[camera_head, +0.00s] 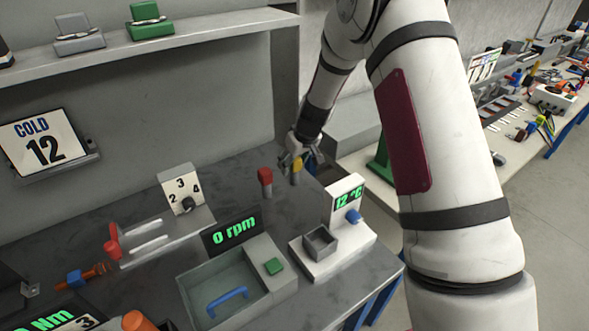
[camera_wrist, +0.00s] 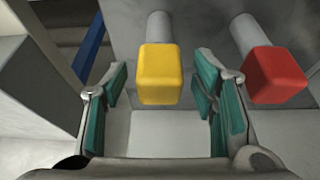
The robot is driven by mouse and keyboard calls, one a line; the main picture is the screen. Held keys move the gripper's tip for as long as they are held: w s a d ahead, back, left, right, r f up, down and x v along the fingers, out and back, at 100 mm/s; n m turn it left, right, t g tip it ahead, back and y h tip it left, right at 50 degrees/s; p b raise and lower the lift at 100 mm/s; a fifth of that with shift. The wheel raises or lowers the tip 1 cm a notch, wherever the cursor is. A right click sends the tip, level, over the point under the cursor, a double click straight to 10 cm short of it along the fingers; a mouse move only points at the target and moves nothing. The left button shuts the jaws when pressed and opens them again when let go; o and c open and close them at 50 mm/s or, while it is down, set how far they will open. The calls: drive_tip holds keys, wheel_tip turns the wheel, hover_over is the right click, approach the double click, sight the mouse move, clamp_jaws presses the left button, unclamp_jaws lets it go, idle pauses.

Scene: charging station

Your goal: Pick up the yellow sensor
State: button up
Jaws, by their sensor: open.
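The yellow sensor (camera_wrist: 160,75) has a rounded block head on a grey cylindrical stem. In the wrist view it sits between the open fingers of my gripper (camera_wrist: 162,95), with a gap visible on each side. In the head view the yellow sensor (camera_head: 297,164) is small at the back right of the grey bench, with my gripper (camera_head: 305,158) right at it and partly around it. The fingers have green pads. Whether a finger touches the sensor cannot be told.
A red sensor (camera_wrist: 273,75) of the same shape stands close to the right finger in the wrist view; it also shows in the head view (camera_head: 265,176).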

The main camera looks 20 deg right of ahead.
drive_tip(key=c, duration=1.3)
drive_tip(key=shift+o, duration=0.2)
